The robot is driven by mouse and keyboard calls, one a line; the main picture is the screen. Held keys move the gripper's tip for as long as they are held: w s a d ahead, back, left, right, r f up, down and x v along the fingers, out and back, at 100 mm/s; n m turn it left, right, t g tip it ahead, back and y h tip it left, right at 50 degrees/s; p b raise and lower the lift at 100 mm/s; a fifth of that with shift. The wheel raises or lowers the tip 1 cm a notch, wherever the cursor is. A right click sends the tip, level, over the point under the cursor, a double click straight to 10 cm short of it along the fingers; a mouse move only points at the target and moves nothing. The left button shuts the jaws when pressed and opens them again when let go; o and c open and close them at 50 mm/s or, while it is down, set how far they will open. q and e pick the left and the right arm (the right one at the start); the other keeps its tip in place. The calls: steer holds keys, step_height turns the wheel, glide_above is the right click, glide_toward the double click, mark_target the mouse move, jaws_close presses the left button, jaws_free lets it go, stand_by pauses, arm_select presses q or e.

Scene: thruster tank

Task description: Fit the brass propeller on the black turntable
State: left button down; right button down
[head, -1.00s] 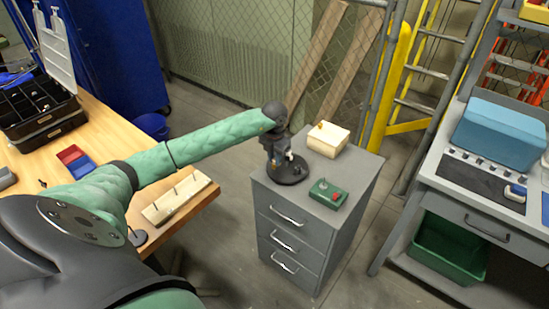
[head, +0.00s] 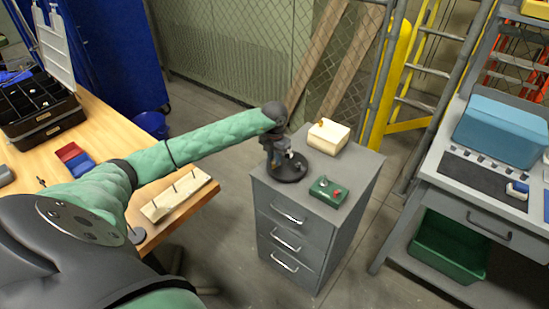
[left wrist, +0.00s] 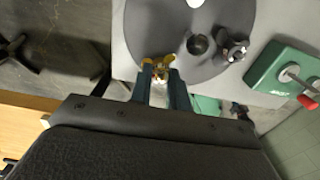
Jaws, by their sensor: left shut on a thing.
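The brass propeller (left wrist: 157,62) is between the fingertips of my left gripper (left wrist: 159,74) in the left wrist view. My left gripper is shut on it. The black turntable (head: 291,177) is a round disc on top of the grey drawer cabinet. In the left wrist view the turntable (left wrist: 180,62) lies under the propeller, which is over its near edge. A dark round part (left wrist: 198,45) and a grey metal part (left wrist: 233,48) show beside the propeller. I cannot tell whether the propeller touches the disc. In the head view my left gripper (head: 274,163) largely hides the propeller. My right gripper is not in view.
A green box with a red knob (head: 328,191) sits right of the turntable on the cabinet (head: 335,217). A pale wooden block (head: 328,138) with a small brass-coloured piece stands behind. A wooden table (head: 110,135) is at left and a grey workbench (head: 430,175) at right.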

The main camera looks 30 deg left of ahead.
arm_select(q)
steer(key=shift+f+b, duration=0.35)
steer(key=c, duration=1.2)
jaws_free()
steer(key=shift+c, duration=0.2)
steer(key=shift+r, duration=0.1)
step_height(320, 180, up, 8)
steer(key=shift+f+b, duration=0.25)
steer(key=shift+b, duration=0.95)
steer(key=shift+r+p, duration=0.65)
steer(key=shift+r, duration=1.45)
